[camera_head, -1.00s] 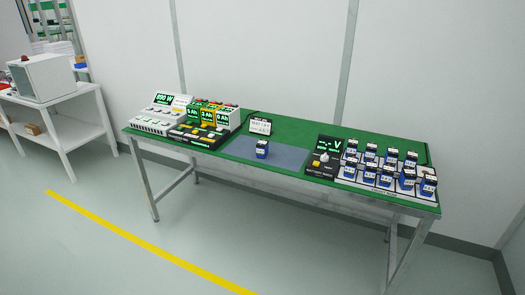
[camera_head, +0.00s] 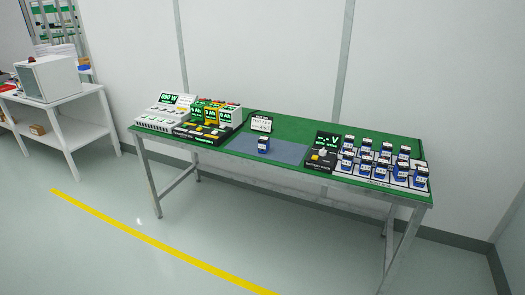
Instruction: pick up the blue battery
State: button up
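A single blue battery (camera_head: 263,145) with a dark top stands upright on the grey-blue mat (camera_head: 290,153) near the middle of the green table (camera_head: 385,138). Several more blue batteries stand in rows on a light tray (camera_head: 371,179) at the right end of the table. My gripper is not in view.
A black voltage tester (camera_head: 322,153) stands left of the tray. A small sign (camera_head: 261,124) stands behind the lone battery. Chargers with green displays (camera_head: 210,116) and a white power unit (camera_head: 165,112) fill the left end. A white bench (camera_head: 73,119) stands far left. The floor in front is clear.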

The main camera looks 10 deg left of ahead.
aim_at(264, 141)
jog(key=z, duration=0.15)
jog(key=k, duration=0.4)
jog(key=u, duration=2.25)
jog(key=i, duration=0.95)
jog(key=z, duration=0.6)
jog(key=i, duration=0.85)
jog(key=z, duration=0.1)
